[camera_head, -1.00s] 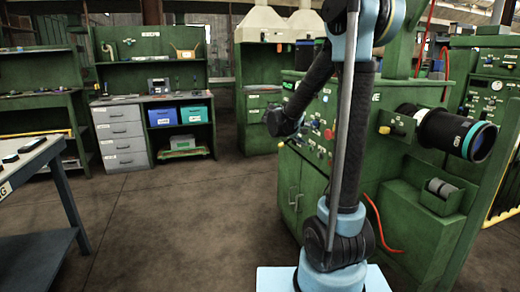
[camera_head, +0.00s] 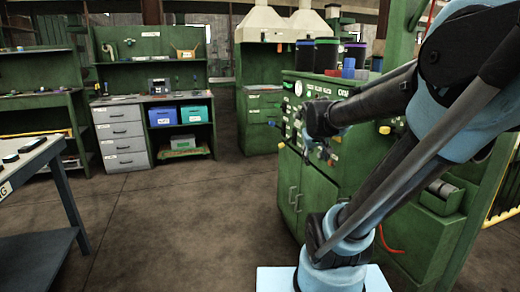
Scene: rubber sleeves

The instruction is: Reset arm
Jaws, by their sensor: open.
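My arm rises from its light blue base at the lower middle, leans to the right and folds back left over the green machine (camera_head: 305,185). My gripper (camera_head: 325,154) hangs below the black wrist, in front of the machine's control panel. It is small and partly lost against the knobs, but looks open, with nothing seen in it. Black sleeves with coloured rings, including one with a purple top (camera_head: 355,54), stand upright on top of the machine. They are behind and above my gripper, apart from it.
A workbench (camera_head: 175,98) with blue and teal bins (camera_head: 194,114) stands at the back. A table (camera_head: 30,160) with small dark items is at the left. Open floor (camera_head: 185,220) lies between the table and machine. My arm covers much of the machine's right side.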

